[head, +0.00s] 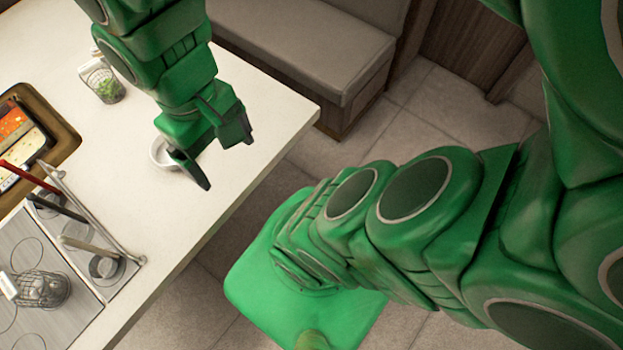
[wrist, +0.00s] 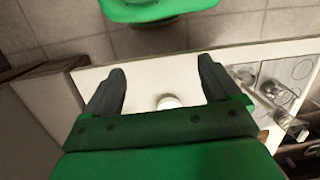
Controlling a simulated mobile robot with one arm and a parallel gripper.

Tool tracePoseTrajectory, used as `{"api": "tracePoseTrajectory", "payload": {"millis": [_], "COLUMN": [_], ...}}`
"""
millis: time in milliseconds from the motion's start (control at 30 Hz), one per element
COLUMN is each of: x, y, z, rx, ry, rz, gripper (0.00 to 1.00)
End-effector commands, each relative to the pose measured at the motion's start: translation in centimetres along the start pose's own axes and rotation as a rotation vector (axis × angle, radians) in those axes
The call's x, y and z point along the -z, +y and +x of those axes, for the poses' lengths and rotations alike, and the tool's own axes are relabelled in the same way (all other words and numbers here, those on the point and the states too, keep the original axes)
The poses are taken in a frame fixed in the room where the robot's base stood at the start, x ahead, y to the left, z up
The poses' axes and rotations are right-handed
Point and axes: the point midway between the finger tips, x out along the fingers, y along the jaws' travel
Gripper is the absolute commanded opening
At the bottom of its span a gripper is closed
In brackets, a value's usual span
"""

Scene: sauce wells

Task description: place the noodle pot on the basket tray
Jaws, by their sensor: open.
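A small round white vessel (head: 157,152), probably the noodle pot, stands on the white counter (head: 240,95), partly hidden behind my gripper (head: 226,164). The wrist view shows the vessel (wrist: 168,101) between my open fingers (wrist: 162,70), with nothing gripped. In the head view my gripper hangs over the counter close to the vessel; I cannot tell the height gap. A grey metal tray with round outlines (head: 75,308), perhaps the basket tray, lies at the lower left. A wire basket (head: 42,289) stands on it.
A wire basket with green contents (head: 104,86) stands at the back left. A brown tray (head: 62,133) holds a dish of orange food (head: 14,125). A rack with long-handled ladles (head: 104,264) lies beside the metal tray. The counter's right edge drops to the tiled floor.

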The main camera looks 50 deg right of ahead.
Motion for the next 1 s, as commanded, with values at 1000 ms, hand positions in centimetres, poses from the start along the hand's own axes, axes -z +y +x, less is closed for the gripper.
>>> {"api": "tracePoseTrajectory", "payload": {"millis": [1000], "x": [13.1], "y": [2.0], "z": [-4.3], "rx": [-0.029], "ry": [0.079], "rz": [0.011], "gripper": [0.90]}}
